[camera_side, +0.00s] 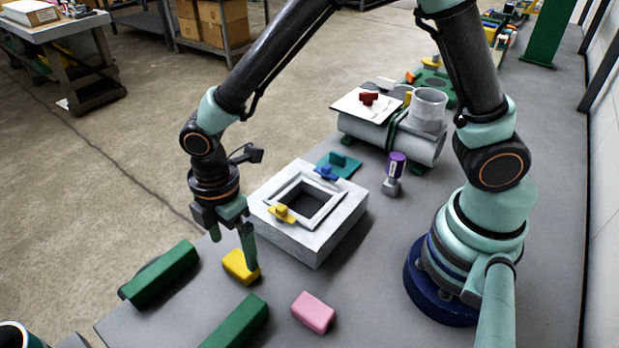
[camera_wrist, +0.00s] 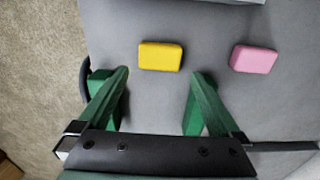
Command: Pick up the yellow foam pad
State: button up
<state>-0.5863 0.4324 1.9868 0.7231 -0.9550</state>
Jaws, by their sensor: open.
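The yellow foam pad (camera_side: 240,266) is a small rounded block lying on the grey bench in the side view. It also shows in the wrist view (camera_wrist: 160,56), ahead of and between my fingertips. My gripper (camera_side: 232,250) is low over the bench beside the pad, and one finger covers part of it in the side view. In the wrist view my gripper (camera_wrist: 160,74) is open with two green fingers spread apart, and nothing is between them. The pad lies just beyond the fingertips there.
A pink block (camera_side: 313,312) lies right of the pad. Green bars (camera_side: 163,274) lie on the left and front. A white box with a square opening (camera_side: 318,240) stands behind the pad. Bare bench lies between the pad and the pink block. The bench edge is on the left.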

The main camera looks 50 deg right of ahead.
aim_at(240, 262)
jog(key=shift+d+f, duration=0.2)
jog(key=shift+f, duration=1.3)
jog(key=shift+d+f, duration=0.15)
jog(key=shift+f, duration=1.35)
jog(key=c, duration=1.1)
jog(key=shift+c, duration=0.3)
jog(key=shift+r, duration=0.1)
